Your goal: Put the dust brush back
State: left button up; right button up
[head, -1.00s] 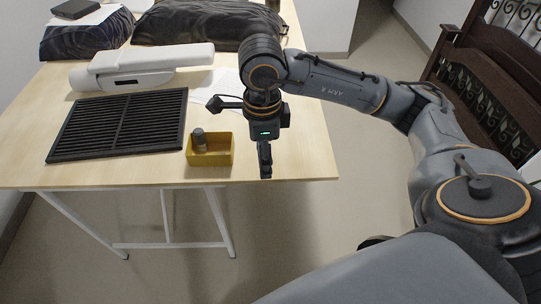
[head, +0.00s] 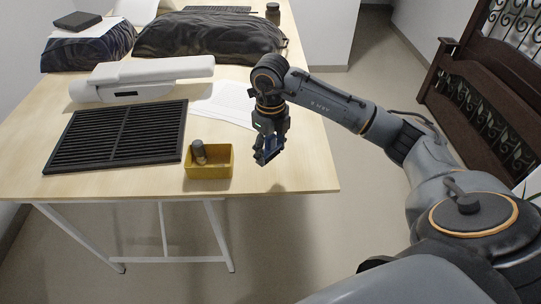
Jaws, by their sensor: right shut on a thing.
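My right gripper (head: 266,158) hangs in the head view just right of the yellow box, above the right part of the table. It is shut on a small dark-bluish thing, which I take to be the dust brush; the fingers cover most of it and its shape is unclear. The yellow open box (head: 209,173) stands at the table's front edge. A short dark cylinder with a brownish lower part (head: 198,151) stands in it. My left gripper is not in view.
A black slatted grille (head: 118,136) lies left of the box on the wooden table (head: 300,170). Behind are a white device (head: 145,78), white paper (head: 222,101), a black draped bundle (head: 205,38) and a dark jar (head: 272,11). The table's right front is clear.

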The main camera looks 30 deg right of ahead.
send_over(270, 166)
notch_tip(270, 166, down, 4)
jog(key=shift+s+f, duration=0.1)
jog(key=shift+f, duration=0.15)
notch_tip(270, 166, down, 3)
jog(key=shift+f+p, duration=0.1)
jog(key=shift+p, duration=0.7)
jog(key=shift+f, duration=0.2)
jog(key=o, duration=1.2)
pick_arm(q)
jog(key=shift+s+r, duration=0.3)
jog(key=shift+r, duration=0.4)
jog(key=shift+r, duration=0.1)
pick_arm(e)
jog(key=shift+r, duration=0.1)
jog(key=shift+r, duration=0.25)
pick_arm(q)
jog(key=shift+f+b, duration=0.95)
jog(key=shift+b, duration=0.1)
pick_arm(e)
notch_tip(270, 166, up, 12)
jog(key=shift+f, duration=0.15)
